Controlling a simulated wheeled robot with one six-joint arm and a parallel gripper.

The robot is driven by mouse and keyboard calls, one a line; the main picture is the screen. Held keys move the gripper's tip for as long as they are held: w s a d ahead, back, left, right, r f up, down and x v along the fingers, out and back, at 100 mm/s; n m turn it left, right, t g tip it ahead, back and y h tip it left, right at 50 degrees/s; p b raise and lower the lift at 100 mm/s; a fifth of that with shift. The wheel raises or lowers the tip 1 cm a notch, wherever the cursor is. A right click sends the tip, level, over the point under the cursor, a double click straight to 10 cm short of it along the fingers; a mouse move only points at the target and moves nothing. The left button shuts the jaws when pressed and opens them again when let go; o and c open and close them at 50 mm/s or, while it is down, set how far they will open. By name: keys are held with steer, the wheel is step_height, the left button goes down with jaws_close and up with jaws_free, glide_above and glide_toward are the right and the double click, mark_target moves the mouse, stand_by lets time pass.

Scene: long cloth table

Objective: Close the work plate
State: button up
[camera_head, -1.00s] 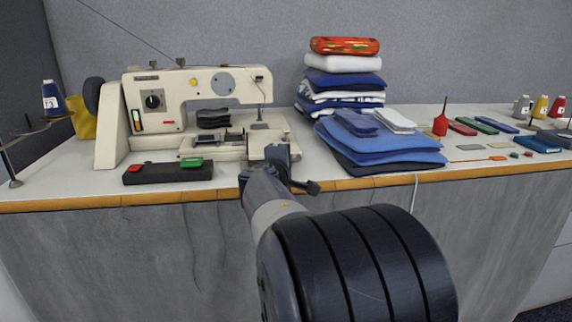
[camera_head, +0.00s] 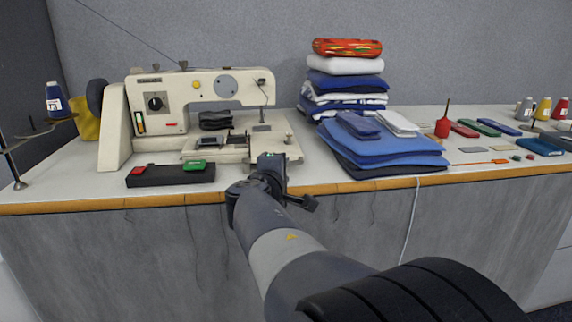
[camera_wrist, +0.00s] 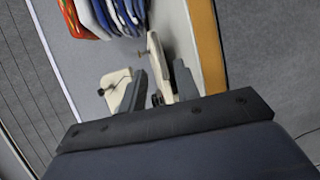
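The cream sewing machine (camera_head: 215,88) stands at the left of the table. Its cream work plate (camera_head: 290,149) seems to be the flat piece low at its right, partly hidden behind my gripper; its exact outline is hard to tell. My gripper (camera_head: 270,160) is at the table's front edge, just in front of this plate. In the wrist view, the two dark fingers of my gripper (camera_wrist: 161,88) stand apart. A cream piece, probably the work plate (camera_wrist: 157,62), shows beyond and between them. I cannot tell whether a finger touches it.
A black pedal-like box (camera_head: 171,175) with red and green buttons lies left of my gripper. Folded blue cloths (camera_head: 385,150) and a taller stack (camera_head: 345,85) stand to the right. Small tools and thread spools (camera_head: 542,108) lie farther right. The wooden table edge (camera_head: 110,205) runs below my gripper.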

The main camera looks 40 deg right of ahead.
mark_target(289, 164)
steer(key=shift+p+v, duration=0.35)
steer(key=shift+v, duration=1.95)
steer(key=shift+w+f, duration=0.1)
steer(key=b+x, duration=0.2)
steer(key=x, duration=0.9)
steer(key=shift+a, duration=0.25)
steer(key=shift+s+a+m+g+p, duration=0.2)
steer(key=shift+s+m+g+p, duration=0.05)
steer(key=shift+m+g+p, duration=0.15)
steer(key=shift+d, duration=0.15)
